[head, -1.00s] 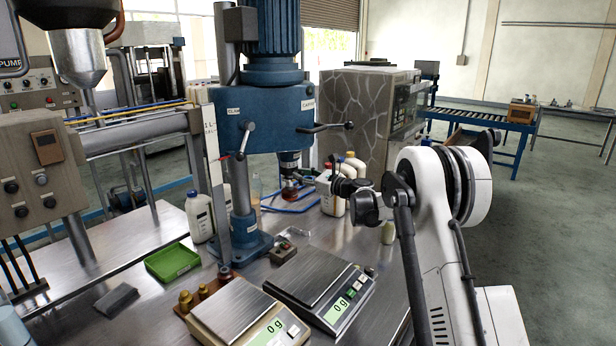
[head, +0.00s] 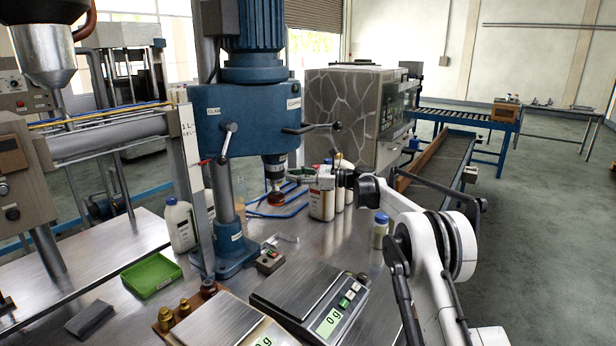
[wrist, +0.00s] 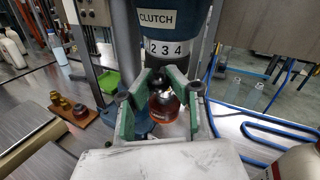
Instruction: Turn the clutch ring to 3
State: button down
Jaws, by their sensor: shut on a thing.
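The clutch ring (wrist: 165,47) is a pale band with the numbers 2, 3 and 4 showing, under the blue drill head and its CLUTCH label (wrist: 157,17). The 3 is in the middle of the visible numbers. My gripper (wrist: 160,74) has green fingers, one on each side at the lower part of the ring, and is shut on it. A dark chuck with an orange-red lower part (wrist: 164,108) hangs below, between the fingers. In the head view the ring (head: 273,159) is small, and my gripper (head: 292,173) reaches it from the right. The exact finger contact is hard to see.
White bottles (head: 322,200) stand close to my wrist, and blue tubing (wrist: 262,135) lies on the metal bench. Two scales (head: 300,290), a green tray (head: 151,275) and brass weights (head: 175,312) are in front. A drill handle (head: 310,128) sticks out above my gripper.

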jog(key=shift+n+g, duration=0.3)
jog(key=shift+g, duration=0.2)
jog(key=c, duration=1.6)
grip_release()
jog(key=shift+s+a, duration=0.1)
jog(key=shift+o, duration=0.2)
jog(key=shift+d, duration=0.25)
jog(key=s+d, duration=0.1)
jog(key=d, duration=1)
jog(key=shift+d, duration=0.3)
